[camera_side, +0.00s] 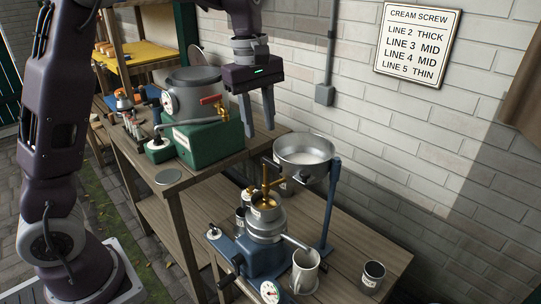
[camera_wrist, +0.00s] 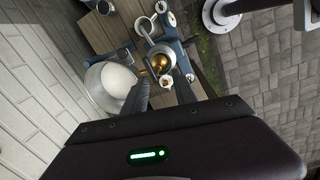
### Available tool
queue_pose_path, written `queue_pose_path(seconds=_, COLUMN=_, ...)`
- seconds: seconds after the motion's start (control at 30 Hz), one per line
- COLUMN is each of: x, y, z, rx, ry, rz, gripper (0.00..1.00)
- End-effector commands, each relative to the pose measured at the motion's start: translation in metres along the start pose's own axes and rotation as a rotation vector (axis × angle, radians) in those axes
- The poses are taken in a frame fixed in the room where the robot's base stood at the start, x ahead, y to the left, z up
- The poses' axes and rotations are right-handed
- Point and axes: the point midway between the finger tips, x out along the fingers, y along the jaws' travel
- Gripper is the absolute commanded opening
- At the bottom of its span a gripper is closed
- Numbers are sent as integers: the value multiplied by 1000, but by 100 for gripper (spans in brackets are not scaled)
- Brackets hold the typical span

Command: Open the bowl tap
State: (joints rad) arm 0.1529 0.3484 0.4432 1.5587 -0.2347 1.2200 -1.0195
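The steel bowl (camera_side: 318,168) holds white liquid and stands on a blue post above the lower bench. In the wrist view the bowl (camera_wrist: 94,98) is left of my fingers. A small dark piece (camera_side: 272,161) shows at the bowl's left side; I cannot tell clearly whether it is the tap handle. Below the bowl is the separator (camera_side: 262,228) with a brass top (camera_side: 266,201); the brass also shows in the wrist view (camera_wrist: 160,63). My gripper (camera_side: 259,130) is open and empty, fingers pointing down, above and left of the bowl, apart from it.
A grey vat (camera_side: 192,92) with a red-handled brass tap (camera_side: 211,99) stands on a green block (camera_side: 208,143) at the left of my gripper. A brick wall (camera_side: 400,130) is behind.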

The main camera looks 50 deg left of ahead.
Motion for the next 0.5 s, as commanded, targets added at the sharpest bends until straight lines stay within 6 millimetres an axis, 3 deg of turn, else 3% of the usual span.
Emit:
queue_pose_path(seconds=0.03, x=15, y=14, z=-7, rx=-70, ry=16, rz=-33, gripper=34)
queue_pose_path(seconds=0.17, x=37, y=32, z=-17, rx=-194, ry=45, rz=-74, gripper=34)
queue_pose_path(seconds=0.5, x=93, y=29, z=-20, rx=-215, ry=48, rz=-81, gripper=34)
